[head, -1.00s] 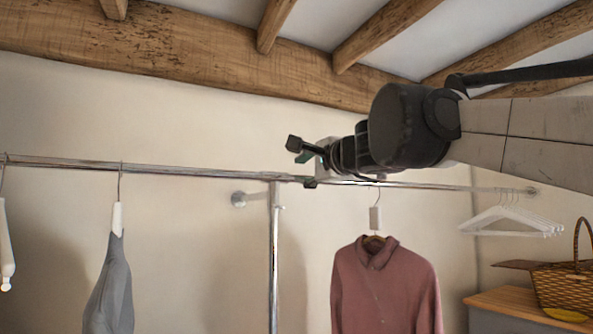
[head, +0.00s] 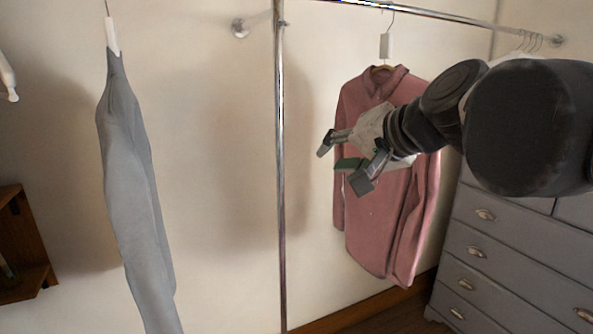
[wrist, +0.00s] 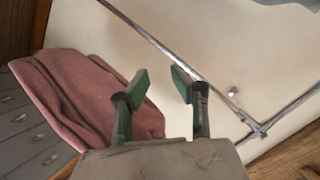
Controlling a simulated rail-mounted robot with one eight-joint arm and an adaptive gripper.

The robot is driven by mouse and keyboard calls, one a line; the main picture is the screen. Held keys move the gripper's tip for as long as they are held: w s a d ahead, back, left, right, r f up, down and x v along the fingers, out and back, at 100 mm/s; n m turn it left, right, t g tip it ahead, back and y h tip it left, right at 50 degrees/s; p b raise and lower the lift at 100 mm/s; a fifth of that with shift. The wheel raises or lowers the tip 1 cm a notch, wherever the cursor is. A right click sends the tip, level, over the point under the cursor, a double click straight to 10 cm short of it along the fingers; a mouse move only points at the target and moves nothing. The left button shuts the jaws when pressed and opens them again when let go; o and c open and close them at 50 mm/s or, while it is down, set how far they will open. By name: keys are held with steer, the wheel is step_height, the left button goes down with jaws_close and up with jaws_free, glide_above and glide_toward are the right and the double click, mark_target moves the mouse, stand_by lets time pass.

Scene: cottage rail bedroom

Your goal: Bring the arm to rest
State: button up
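My gripper (head: 343,165) is in front of the pink shirt in the head view, with its fingers pointing left. In the wrist view my gripper (wrist: 158,86) shows two green-padded fingers spread apart with nothing between them. It is open and empty. My arm reaches in from the right side of the head view and hides part of the shirt and of the dresser.
The pink shirt (head: 372,225) hangs from the rail (head: 440,14) behind my gripper; it also shows in the wrist view (wrist: 85,95). A steel post (head: 280,150) stands left of it. A grey garment (head: 130,170) hangs further left. A grey dresser (head: 490,255) stands right.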

steer(key=s+d+f+n+g+h+b, duration=0.1)
steer(key=s+d+f, duration=0.3)
steer(key=f, duration=0.6)
steer(key=s+d+f+n+g+h+b, duration=0.1)
steer(key=s+d+f+h, duration=0.2)
steer(key=s+f, duration=0.4)
steer(key=s+d+f+n+g+h+b, duration=0.1)
steer(key=s+d+f, duration=0.4)
steer(key=f, duration=0.9)
steer(key=shift+s+d+n+g+h, duration=0.2)
steer(key=shift+d+n+g+h, duration=0.15)
steer(key=shift+d+h, duration=0.3)
steer(key=shift+a, duration=0.1)
